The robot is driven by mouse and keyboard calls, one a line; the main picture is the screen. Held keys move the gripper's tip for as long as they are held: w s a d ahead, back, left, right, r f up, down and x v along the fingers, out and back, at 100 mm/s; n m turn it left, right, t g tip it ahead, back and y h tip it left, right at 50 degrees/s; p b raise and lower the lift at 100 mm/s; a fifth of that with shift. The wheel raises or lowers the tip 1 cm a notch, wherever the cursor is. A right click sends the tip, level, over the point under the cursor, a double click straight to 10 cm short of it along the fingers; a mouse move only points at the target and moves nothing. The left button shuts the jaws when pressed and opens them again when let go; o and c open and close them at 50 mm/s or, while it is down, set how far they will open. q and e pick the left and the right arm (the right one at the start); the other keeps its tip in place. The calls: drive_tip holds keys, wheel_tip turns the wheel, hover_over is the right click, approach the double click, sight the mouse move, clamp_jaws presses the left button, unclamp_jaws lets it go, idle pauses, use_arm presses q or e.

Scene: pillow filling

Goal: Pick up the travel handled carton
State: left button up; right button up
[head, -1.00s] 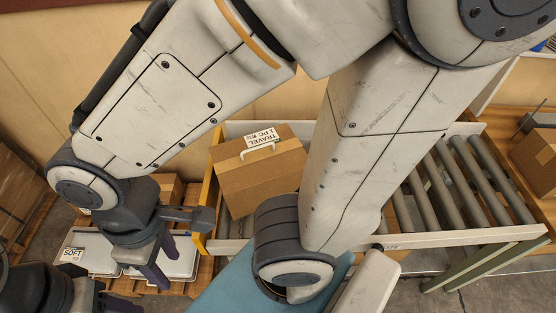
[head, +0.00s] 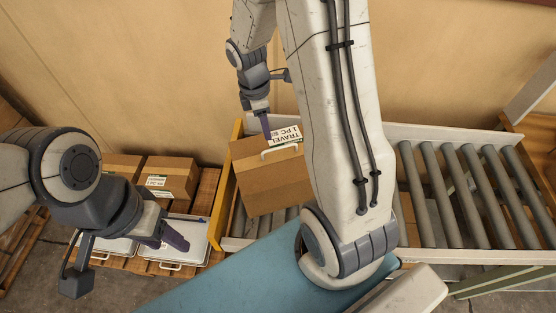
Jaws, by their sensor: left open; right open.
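The travel carton (head: 270,187) is a brown box with a white handle on top and a white label reading "TRAVEL 1 PC". It sits at the left end of the roller conveyor. My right gripper (head: 267,127) is open and points down at the carton's far top edge, behind the handle and beside the label. Only one purple finger shows clearly, and I cannot tell whether it touches the carton. My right arm hides the carton's right edge. My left gripper (head: 172,237) is open and empty, low at the left, apart from the carton.
The conveyor's bare rollers (head: 455,195) run to the right. A yellow end board (head: 225,190) stands left of the carton. Left of it, brown boxes (head: 170,178) and white cases (head: 172,256) rest on pallets. A blue surface (head: 225,290) lies in front, and a wall stands behind.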

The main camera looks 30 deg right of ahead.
sight(281, 147)
drive_tip(key=shift+n, duration=0.5)
drive_tip(key=d+f, duration=0.1)
drive_tip(key=f, duration=0.1)
drive_tip(key=d+f, duration=0.3)
drive_tip(key=f, duration=0.1)
drive_tip(key=shift+w+d, duration=0.1)
drive_tip(key=shift+d, duration=0.15)
drive_tip(key=shift+s+d+f+p, duration=0.1)
drive_tip(key=shift+f+p, duration=0.1)
drive_tip(key=shift+f, duration=0.85)
drive_tip(key=shift+s+a+f+p, duration=0.1)
drive_tip(key=shift+s+f+p, duration=0.05)
drive_tip(key=shift+f, duration=0.9)
drive_tip(key=shift+s+d+f+p, duration=0.1)
drive_tip(key=shift+f+p, duration=0.1)
drive_tip(key=shift+f, duration=0.85)
clamp_jaws()
drive_tip(key=shift+r, duration=0.1)
